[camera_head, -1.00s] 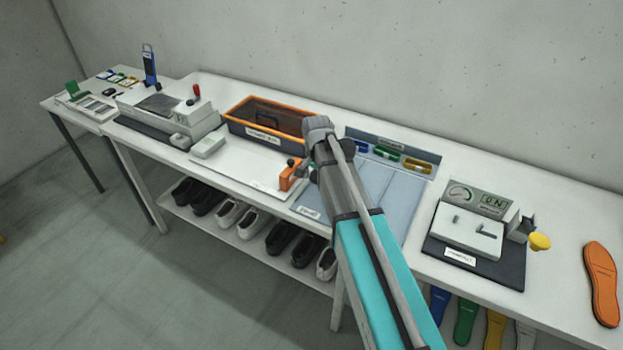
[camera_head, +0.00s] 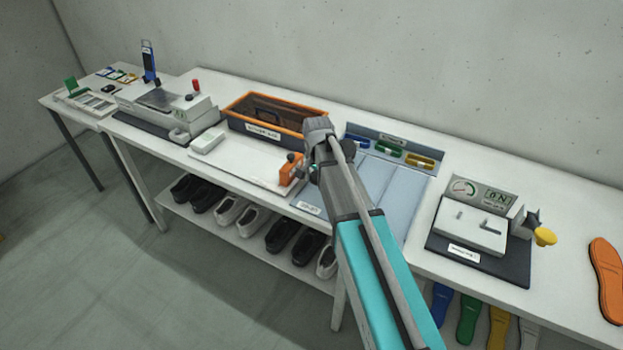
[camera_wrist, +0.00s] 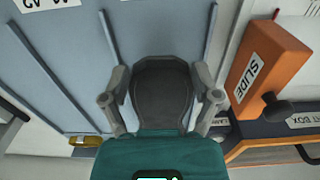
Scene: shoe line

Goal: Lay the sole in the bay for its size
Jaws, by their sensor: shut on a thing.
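My gripper (camera_wrist: 162,85) is over the blue-grey bay board (camera_wrist: 60,45), its two grey fingers spread either side of a dark rounded piece. I cannot tell whether that piece is part of my gripper or the held sole; no other part of a held sole shows. In the head view my gripper (camera_head: 318,128) hides part of the board (camera_head: 400,190). Raised strips divide the board into bays. Blue, green (camera_head: 389,151) and yellow (camera_head: 421,161) holders line its back edge. A size label shows at a corner in the wrist view, cut off.
An orange block marked SLIDE (camera_wrist: 268,68), with a dark knob, stands close beside my gripper, apart from it. An orange-rimmed bin (camera_head: 230,112) stands behind. A gauge device (camera_head: 470,235) is to the right. An orange sole (camera_head: 606,275) lies at the far right.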

